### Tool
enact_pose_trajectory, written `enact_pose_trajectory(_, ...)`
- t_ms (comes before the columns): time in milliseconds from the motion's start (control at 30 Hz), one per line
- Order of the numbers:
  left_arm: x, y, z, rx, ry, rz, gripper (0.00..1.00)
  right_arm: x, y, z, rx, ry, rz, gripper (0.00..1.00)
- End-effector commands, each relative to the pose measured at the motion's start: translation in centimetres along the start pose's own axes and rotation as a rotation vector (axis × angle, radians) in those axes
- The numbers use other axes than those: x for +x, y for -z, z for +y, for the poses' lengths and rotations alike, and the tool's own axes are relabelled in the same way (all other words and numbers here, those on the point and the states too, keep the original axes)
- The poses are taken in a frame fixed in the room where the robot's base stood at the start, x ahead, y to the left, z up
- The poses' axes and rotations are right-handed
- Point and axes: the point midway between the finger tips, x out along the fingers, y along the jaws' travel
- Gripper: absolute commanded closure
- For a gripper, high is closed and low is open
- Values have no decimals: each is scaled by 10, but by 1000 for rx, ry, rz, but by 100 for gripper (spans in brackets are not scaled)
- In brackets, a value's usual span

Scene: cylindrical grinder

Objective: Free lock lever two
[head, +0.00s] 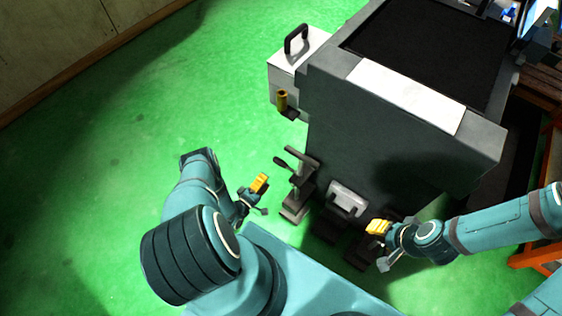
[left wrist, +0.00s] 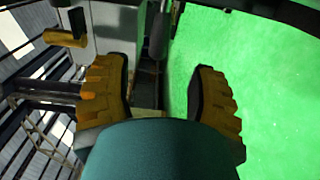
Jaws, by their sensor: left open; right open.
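A lever with a dark knob (head: 281,162) sticks out to the left from the top of a grey clamp stand (head: 297,207) at the machine's lower left. I cannot tell which lever is number two. My left gripper (head: 260,183), with yellow fingers, is open and empty, just left of the stand and apart from it in the head view. In the left wrist view the spread fingers (left wrist: 162,95) have a dark upright part (left wrist: 160,32) beyond them, near the middle. My right gripper (head: 378,227) is open in front of the machine; its fingertips look close together from here.
A grey machine block (head: 390,150) fills the right. A pale plate (head: 347,197) on a dark fixture stands at its base. The green floor (head: 150,110) at left is clear.

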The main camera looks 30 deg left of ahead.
Motion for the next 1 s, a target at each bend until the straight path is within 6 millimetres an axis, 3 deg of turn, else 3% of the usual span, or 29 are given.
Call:
enact_pose_trajectory(200,46,0,0,3,-3,-3,42,6,1,2,-1,0,4,53)
enact_pose_trajectory(500,94,0,-1,4,-1,-1,42,13,2,5,-1,0,7,53)
enact_pose_trajectory(700,106,0,0,3,0,0,42,14,2,5,-1,0,8,53)
enact_pose_trajectory(1000,108,0,0,2,1,0,40,14,2,5,-1,0,9,53)
